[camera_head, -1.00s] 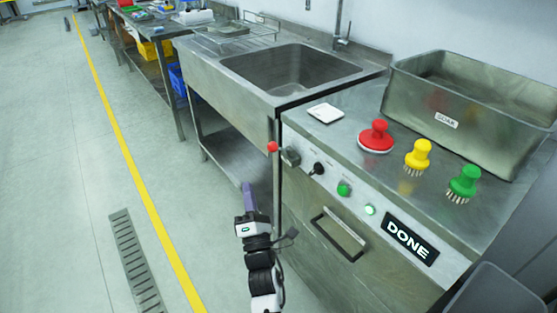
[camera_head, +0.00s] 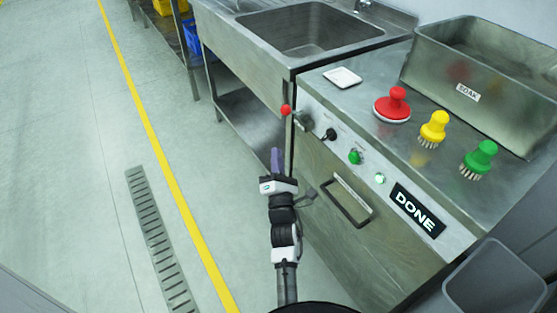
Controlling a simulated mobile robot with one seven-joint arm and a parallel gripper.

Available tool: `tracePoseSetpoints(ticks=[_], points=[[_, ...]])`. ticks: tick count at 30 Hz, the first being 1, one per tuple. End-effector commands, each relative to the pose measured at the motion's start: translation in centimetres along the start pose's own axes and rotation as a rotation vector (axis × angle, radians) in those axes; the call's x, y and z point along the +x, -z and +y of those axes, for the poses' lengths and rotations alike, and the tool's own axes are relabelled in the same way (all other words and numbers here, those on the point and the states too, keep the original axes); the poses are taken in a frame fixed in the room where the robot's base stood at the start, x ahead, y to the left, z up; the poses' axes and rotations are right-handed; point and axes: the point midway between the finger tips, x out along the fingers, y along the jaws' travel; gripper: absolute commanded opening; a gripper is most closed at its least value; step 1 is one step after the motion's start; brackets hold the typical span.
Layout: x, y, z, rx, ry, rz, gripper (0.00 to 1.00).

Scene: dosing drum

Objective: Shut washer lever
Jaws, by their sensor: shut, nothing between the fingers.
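The washer (camera_head: 338,247) is a steel cabinet with a sloped control strip along its top front edge. Its lever ends in a red ball (camera_head: 286,110), beside a grey pivot block (camera_head: 303,120) at the left end of the strip. A black knob (camera_head: 328,135), a green button (camera_head: 355,157) and a lit green lamp (camera_head: 379,178) follow to the right. A black display (camera_head: 414,210) reads DONE. My gripper (camera_head: 275,152) has purple fingers, shut and empty. In the picture it is below and slightly left of the red ball, apart from it.
A bar handle (camera_head: 346,200) sticks out of the washer front, right of my arm. Red (camera_head: 393,104), yellow (camera_head: 434,128) and green (camera_head: 479,160) brushes stand on top, before a SOAK basin (camera_head: 480,80). A sink (camera_head: 300,28) adjoins. The floor at left is clear.

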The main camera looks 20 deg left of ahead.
Motion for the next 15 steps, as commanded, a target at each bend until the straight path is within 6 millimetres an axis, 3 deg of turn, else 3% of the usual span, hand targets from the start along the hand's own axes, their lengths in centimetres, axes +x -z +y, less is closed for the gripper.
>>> tracePoseSetpoints(ticks=[1, 8, 15], points=[[1.4, -0.2, 0.5, 0.002, -0.003, 0.000, 0.00], [6.3, -0.3, 0.5, 0.001, -0.002, 0.000, 0.00], [7.8, -2.2, 0.4, 0.000, 0.000, 0.000, 0.00]])
